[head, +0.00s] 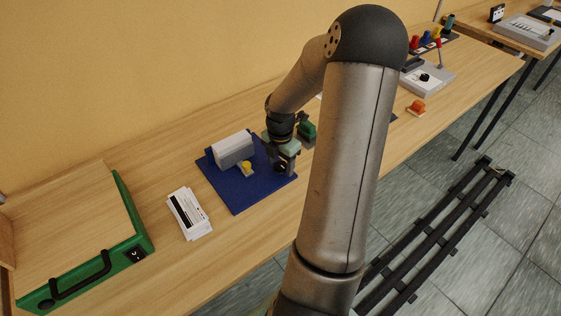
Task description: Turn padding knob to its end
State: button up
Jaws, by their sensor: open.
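A grey block-shaped device (232,149) stands on a dark blue mat (236,198) on the wooden table. A small yellow knob-like part (246,167) shows at its front right. I cannot tell whether this is the padding knob, as no label is readable. My gripper (281,165) is low over the right side of the mat, to the right of the yellow part and apart from it in the picture. It is open, and its fingertips are small and partly dark. Whatever lies directly behind and beneath it is hidden.
White printed cards (189,213) lie left of the mat. A green-edged case (128,257) with a black handle is at the far left. A green object (307,131) stands close behind my gripper. A grey box with a black knob (424,77) is farther right, near an orange item (416,107).

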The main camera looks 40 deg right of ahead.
jog(key=c, duration=1)
